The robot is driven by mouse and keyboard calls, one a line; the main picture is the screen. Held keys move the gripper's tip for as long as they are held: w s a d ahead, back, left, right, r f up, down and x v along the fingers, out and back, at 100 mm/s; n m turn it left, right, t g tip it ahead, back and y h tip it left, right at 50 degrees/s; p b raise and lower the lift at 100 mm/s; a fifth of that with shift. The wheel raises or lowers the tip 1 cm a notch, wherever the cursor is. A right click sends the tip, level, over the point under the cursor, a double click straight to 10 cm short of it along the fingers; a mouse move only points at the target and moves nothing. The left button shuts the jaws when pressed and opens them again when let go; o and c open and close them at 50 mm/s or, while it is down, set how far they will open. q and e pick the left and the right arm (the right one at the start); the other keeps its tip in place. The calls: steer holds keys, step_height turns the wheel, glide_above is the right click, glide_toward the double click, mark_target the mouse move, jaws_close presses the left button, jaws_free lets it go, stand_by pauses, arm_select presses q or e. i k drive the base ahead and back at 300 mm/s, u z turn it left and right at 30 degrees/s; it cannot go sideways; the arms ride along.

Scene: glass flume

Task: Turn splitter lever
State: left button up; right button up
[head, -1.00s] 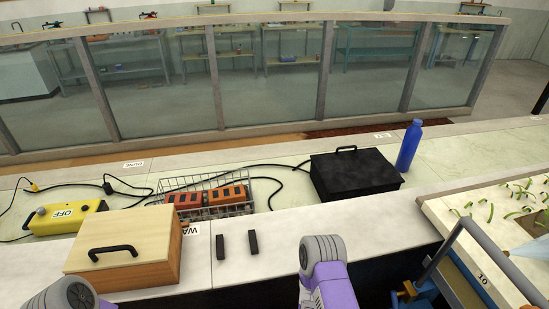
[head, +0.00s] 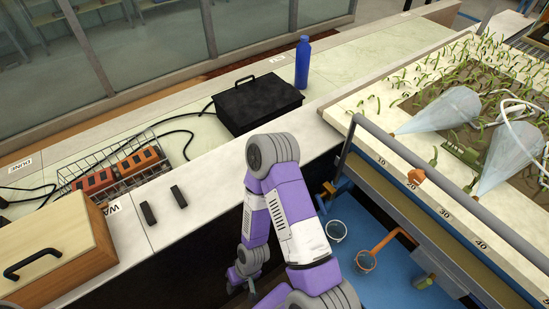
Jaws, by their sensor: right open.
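I cannot tell for certain which part is the splitter lever. A blue handle-like part (head: 343,185) is fixed near the flume's left end. A small orange pointer (head: 416,177) sits on the numbered scale. My right gripper (head: 241,284) hangs low in front of the dark counter face, left of these parts and apart from them. It is open and looks empty, partly hidden by my arm. My left gripper is out of view.
The flume's sand bed (head: 455,125) with green sprouts and two clear cones lies at right, behind a grey rail (head: 440,190). A black box (head: 256,104), blue bottle (head: 302,62), wire basket (head: 120,165) and wooden box (head: 62,250) stand on the counter.

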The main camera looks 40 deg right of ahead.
mark_target(429, 280)
steer(key=z, duration=2.85)
steer(key=k, duration=0.4)
steer(key=u, duration=0.55)
steer(key=i, duration=0.6)
steer(key=z, duration=0.95)
